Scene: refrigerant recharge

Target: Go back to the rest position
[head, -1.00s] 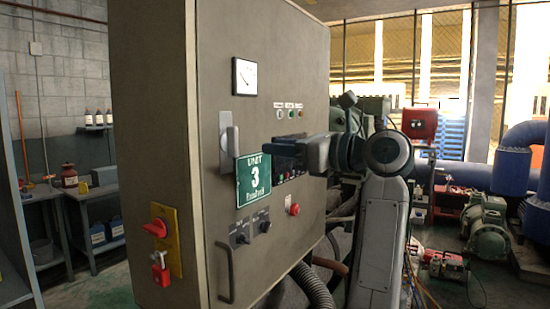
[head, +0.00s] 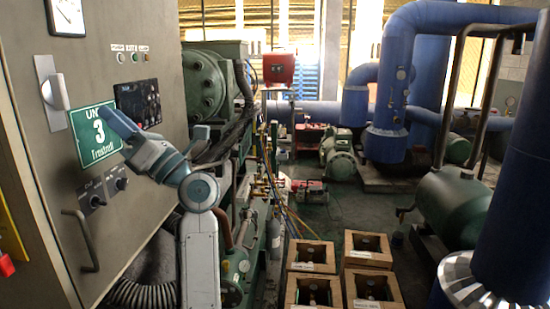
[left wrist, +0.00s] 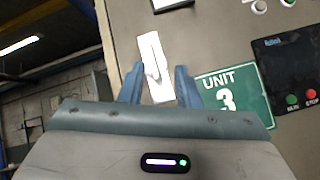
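My left gripper (head: 112,122) is in front of the grey cabinet (head: 130,210), overlapping its green "UNIT 3" sign (head: 88,145) in the head view. In the left wrist view the two blue fingers of this gripper (left wrist: 159,85) stand apart with nothing held. The cabinet's pale door handle (head: 55,92) is left of the fingertips in the head view. In the left wrist view the handle (left wrist: 150,60) lies beyond the gap between the fingers. The distance from fingertips to cabinet is hard to tell. My right gripper is not in view.
A looped grab handle (head: 82,240) sticks out low on the cabinet. Green machinery (head: 208,85) with hoses stands just right of it. Wooden crates (head: 368,250) stand on the floor in front. A green tank (head: 452,212) and thick blue pipes (head: 400,75) are at right.

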